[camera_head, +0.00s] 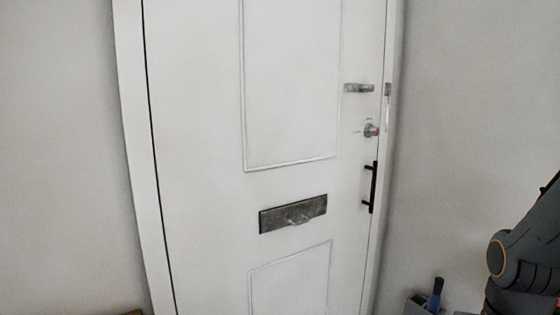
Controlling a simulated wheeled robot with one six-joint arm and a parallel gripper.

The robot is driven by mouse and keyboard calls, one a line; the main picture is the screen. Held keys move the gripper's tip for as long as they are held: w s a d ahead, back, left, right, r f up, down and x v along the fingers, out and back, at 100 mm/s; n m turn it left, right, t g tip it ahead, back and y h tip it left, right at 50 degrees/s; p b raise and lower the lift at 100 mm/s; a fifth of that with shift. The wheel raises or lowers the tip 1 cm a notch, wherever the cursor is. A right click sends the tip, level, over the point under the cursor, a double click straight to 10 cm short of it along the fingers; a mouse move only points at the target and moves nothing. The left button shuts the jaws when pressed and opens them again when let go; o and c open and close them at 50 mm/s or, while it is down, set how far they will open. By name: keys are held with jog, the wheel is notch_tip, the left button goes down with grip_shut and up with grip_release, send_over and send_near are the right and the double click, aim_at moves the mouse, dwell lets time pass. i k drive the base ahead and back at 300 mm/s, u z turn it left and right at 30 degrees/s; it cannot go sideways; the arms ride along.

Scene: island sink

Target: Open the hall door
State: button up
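The hall door (200,120) is white with raised panels and fills the middle of the head view. It looks shut in its white frame (133,120). A black bar handle (369,188) stands upright near its right edge. Above it are a round metal lock knob (371,130) and a metal latch (359,88). A dark mail slot plate (293,213) with a small pull sits at mid-door. Part of my arm shows at the lower right, apart from the door. My gripper is not in view.
A brown edge shows at the bottom left. Plain grey walls flank the door. No obstacle shows directly before the handle.

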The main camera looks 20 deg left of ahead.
aim_at(256, 107)
jog(key=u, duration=0.55)
jog(key=i, duration=0.95)
jog(key=u, duration=1.1)
jog(key=k, duration=1.05)
jog(key=z, duration=0.75)
jog(key=i, duration=1.05)
jog(key=z, duration=0.45)
